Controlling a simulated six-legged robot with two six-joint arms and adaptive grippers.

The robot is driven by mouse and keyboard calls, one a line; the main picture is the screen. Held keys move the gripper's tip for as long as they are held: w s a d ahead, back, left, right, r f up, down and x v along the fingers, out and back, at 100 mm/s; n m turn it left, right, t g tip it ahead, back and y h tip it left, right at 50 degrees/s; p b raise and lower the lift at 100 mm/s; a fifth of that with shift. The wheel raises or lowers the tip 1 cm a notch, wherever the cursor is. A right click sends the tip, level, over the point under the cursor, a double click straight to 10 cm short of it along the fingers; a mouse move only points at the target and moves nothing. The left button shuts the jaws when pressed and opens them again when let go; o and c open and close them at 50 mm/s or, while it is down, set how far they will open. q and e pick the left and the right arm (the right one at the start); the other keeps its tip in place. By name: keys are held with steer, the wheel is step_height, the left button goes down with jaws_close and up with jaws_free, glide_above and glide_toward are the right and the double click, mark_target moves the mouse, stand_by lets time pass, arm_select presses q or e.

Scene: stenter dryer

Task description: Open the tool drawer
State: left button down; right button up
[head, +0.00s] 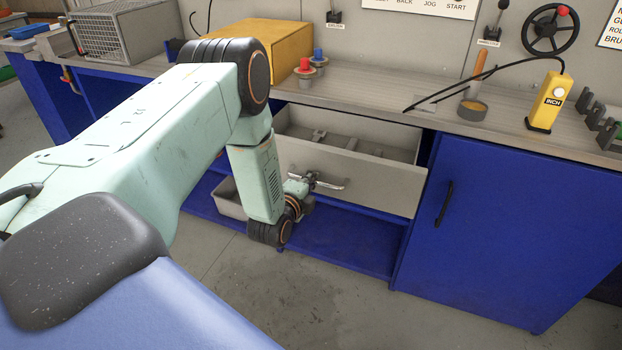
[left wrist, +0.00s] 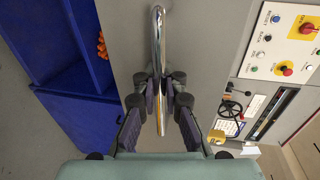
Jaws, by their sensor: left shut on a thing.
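The tool drawer (head: 375,182) is a grey drawer under the workbench, and it stands pulled out with its inside and some grey contents showing. Its metal bar handle (head: 328,183) is on the drawer front. My left gripper (head: 312,180) is at the left part of this handle, partly hidden by my own wrist. In the left wrist view the fingers of my left gripper (left wrist: 160,95) are closed around the shiny handle (left wrist: 158,40), with the grey drawer front (left wrist: 200,50) behind. My right gripper is in neither view.
A blue cabinet door (head: 510,220) with a black handle is right of the drawer. A grey bin (head: 229,200) sits on the blue lower shelf (head: 345,240). On the worktop are a yellow box (head: 275,45), a wire cage (head: 125,30) and a yellow INCH pendant (head: 548,100). The floor in front is clear.

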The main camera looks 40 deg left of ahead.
arm_select(q)
steer(key=shift+r, duration=0.1)
steer(key=c, duration=1.4)
jaws_free()
steer(key=shift+c, duration=0.2)
steer(key=v, duration=1.2)
